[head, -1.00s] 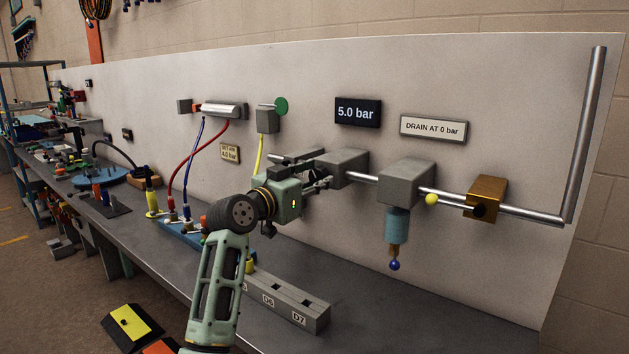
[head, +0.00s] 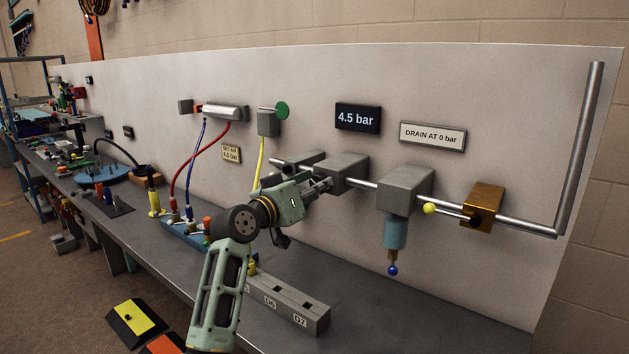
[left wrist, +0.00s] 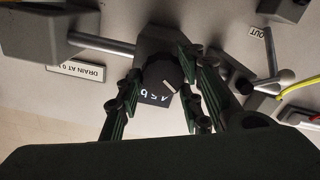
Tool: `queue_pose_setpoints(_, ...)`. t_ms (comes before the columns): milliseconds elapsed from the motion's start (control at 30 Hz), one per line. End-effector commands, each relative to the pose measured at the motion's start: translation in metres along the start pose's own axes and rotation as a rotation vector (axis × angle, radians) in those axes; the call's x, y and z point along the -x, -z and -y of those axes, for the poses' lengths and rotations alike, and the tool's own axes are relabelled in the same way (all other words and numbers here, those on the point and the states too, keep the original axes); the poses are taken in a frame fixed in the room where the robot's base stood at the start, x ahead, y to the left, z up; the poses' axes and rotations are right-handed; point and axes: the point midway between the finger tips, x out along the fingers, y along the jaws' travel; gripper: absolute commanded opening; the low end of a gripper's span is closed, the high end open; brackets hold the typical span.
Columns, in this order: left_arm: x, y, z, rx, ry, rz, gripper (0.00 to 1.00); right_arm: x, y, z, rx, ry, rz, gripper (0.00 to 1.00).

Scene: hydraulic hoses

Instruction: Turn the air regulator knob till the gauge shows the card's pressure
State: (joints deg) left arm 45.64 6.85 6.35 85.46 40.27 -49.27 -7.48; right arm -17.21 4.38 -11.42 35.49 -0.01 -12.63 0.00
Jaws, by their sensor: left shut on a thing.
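The gauge display (head: 357,118) on the panel reads 4.5 bar. The grey regulator block (head: 346,168) sits on the pipe below the display. My right gripper is not in view.
A grey filter block (head: 406,187) with a blue bowl hangs right of the regulator. Beyond it is a brass valve block (head: 485,206) with a yellow-tipped lever. A sign (head: 432,136) reads DRAIN AT 0 bar. A grey slotted rail (head: 290,305) lies on the bench below.

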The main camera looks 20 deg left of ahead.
Motion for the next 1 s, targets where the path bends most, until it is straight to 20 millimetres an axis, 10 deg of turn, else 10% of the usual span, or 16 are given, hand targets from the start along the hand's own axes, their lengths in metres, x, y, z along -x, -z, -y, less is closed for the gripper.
queue_pose_setpoints(700,0.0003,0.0047,-0.0015,0.094,-0.003,-0.01,0.08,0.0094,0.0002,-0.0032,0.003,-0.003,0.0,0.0)
queue_pose_setpoints(733,0.0003,0.0047,-0.0015,0.094,-0.003,-0.01,0.36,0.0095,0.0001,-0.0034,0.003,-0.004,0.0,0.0)
queue_pose_setpoints(1000,0.0003,0.0033,-0.0009,0.094,-0.002,-0.006,0.52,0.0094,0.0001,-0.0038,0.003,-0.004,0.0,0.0)
